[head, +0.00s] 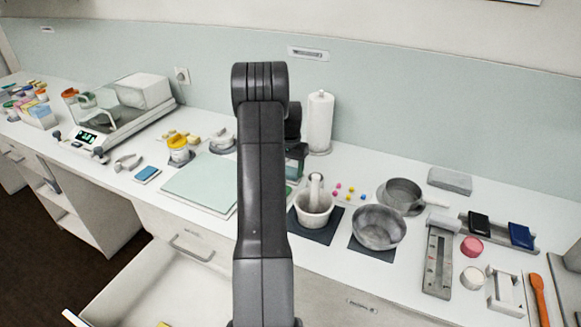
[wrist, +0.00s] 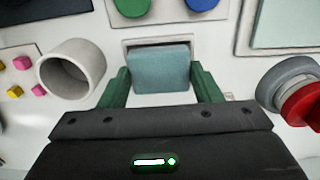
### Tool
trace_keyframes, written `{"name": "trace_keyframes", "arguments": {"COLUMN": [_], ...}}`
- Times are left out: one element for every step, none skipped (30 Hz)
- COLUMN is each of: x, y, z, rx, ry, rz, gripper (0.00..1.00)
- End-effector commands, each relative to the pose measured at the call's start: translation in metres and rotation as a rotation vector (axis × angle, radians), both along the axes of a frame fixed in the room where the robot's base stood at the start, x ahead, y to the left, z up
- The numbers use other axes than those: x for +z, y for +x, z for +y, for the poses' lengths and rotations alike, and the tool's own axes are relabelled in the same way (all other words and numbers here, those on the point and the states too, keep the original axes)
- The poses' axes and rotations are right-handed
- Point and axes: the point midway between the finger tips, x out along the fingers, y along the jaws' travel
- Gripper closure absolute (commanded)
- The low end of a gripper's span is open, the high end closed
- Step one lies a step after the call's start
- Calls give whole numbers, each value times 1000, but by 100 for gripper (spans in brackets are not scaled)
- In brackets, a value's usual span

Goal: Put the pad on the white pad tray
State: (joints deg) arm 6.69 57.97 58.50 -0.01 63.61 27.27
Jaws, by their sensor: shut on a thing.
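My gripper (wrist: 162,84) has green fingers on either side of a teal pad (wrist: 158,66) and is shut on it. In the wrist view a white tray (wrist: 130,43) with a raised rim shows just beyond the pad. The pad hides most of it, and I cannot tell whether the pad touches it. In the head view my own arm hides most of the gripper; a dark greenish part of it (head: 297,165) shows just right of the arm, behind the pestle. The held pad and tray are not clear there.
In the wrist view, a pale hollow cylinder (wrist: 75,68) stands to the left and a red-and-grey jar (wrist: 296,92) to the right. A mortar with pestle (head: 314,207), a steel bowl (head: 378,228) and a paper roll (head: 319,122) stand near my arm.

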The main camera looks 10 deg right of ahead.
Motion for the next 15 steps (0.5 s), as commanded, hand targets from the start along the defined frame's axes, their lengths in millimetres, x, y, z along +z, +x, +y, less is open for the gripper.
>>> {"name": "trace_keyframes", "arguments": {"x": [-3,-4,-4,-4,-4,-4,-4,-4,-5,-7,-8,-7,-7,-7,-7], "y": [0,0,0,0,0,0,0,0,0,0,0,0,0,0,0], "z": [0,0,0,0,0,0,0,0,0,0,0,0,0,0,0], "rx": [0,0,0,0,0,0,0,0,0,0,0,0,0,0,0], "ry": [0,-1,0,0,0,0,0,0,0,0,0,0,0,0,0], "rz": [0,-1,-2,-2,-2,-2,-2,-2,-2,-1,-1,-2,-2,-2,-2], "gripper": [67,67,67,67,67,67,67,67,67,67,67,38,32,27,20]}}
